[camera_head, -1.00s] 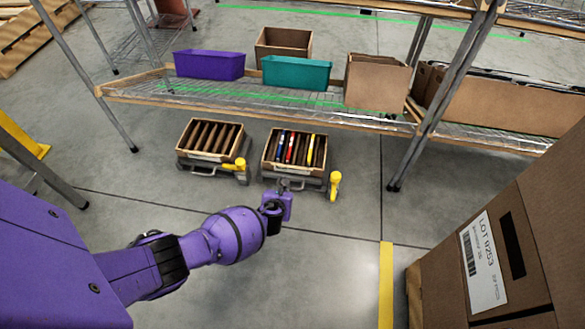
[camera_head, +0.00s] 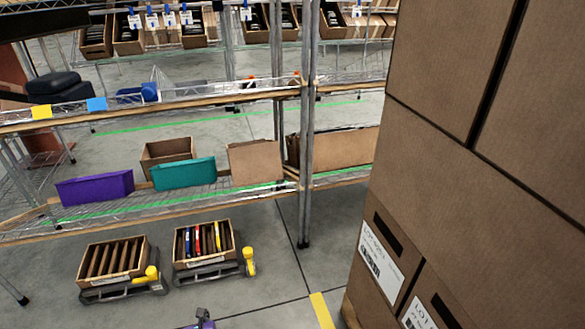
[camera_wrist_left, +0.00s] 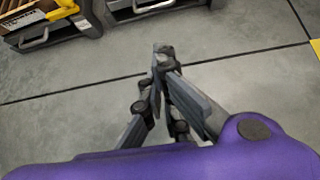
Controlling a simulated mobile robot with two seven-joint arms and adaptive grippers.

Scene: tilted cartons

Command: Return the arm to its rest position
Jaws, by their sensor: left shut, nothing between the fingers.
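My left gripper (camera_wrist_left: 160,55) shows in the left wrist view with its dark fingers closed together and empty, above bare grey floor. In the head view only a small purple and dark part of my left arm (camera_head: 203,319) shows at the bottom edge; its fingers cannot be made out there. The left gripper is apart from the cartons. My right gripper is in neither view.
Two tilted cartons stand on low stands: one with brown dividers (camera_head: 113,258), one with coloured items (camera_head: 203,240). Behind is a wire shelf with a purple bin (camera_head: 95,188) and a teal bin (camera_head: 184,173). Tall stacked boxes (camera_head: 460,170) fill the right.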

